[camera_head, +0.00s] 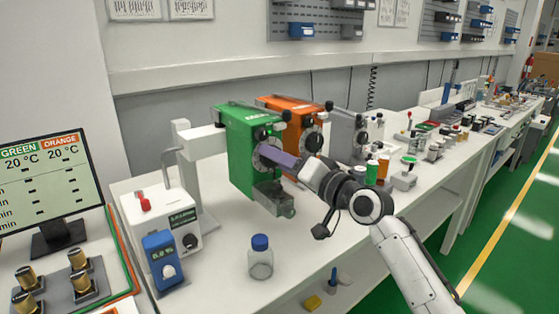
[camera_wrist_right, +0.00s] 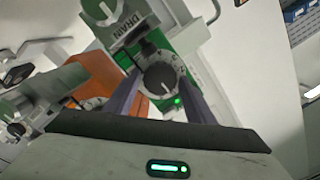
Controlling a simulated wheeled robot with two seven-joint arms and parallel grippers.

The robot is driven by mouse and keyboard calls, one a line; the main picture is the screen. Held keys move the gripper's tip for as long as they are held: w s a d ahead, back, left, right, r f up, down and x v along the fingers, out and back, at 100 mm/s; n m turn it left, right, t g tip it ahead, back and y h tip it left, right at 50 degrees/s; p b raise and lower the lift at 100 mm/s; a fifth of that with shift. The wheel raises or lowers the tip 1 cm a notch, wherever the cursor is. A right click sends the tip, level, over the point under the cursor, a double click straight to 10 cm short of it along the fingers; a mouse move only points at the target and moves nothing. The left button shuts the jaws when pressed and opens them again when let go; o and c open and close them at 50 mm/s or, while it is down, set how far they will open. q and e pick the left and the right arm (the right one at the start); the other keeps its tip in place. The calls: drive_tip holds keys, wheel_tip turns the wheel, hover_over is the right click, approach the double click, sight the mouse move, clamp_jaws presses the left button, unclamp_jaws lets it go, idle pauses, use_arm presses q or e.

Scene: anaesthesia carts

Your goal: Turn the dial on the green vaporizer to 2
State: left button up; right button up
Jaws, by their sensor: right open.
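The green vaporizer (camera_head: 232,145) is mounted on a white stand on the bench, with its front facing right. Its round dial shows in the right wrist view (camera_wrist_right: 160,79), dark-centred with a pale scale ring and a lit green lamp beside it. My right gripper (camera_head: 266,151) reaches in from the right, in front of the dial. In the right wrist view its two purple fingers (camera_wrist_right: 160,88) are open, one on each side of the dial. I cannot tell whether they touch it. The scale numbers are too small to read. My left gripper is out of view.
An orange vaporizer (camera_head: 285,105) stands just behind the green one, with a grey unit (camera_head: 345,138) beyond. A blue-capped bottle (camera_head: 260,258), a blue device (camera_head: 162,260) and a white box (camera_head: 155,215) are in front. A monitor (camera_head: 45,190) reads 20 °C for green and orange.

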drive_tip(key=c, duration=0.8)
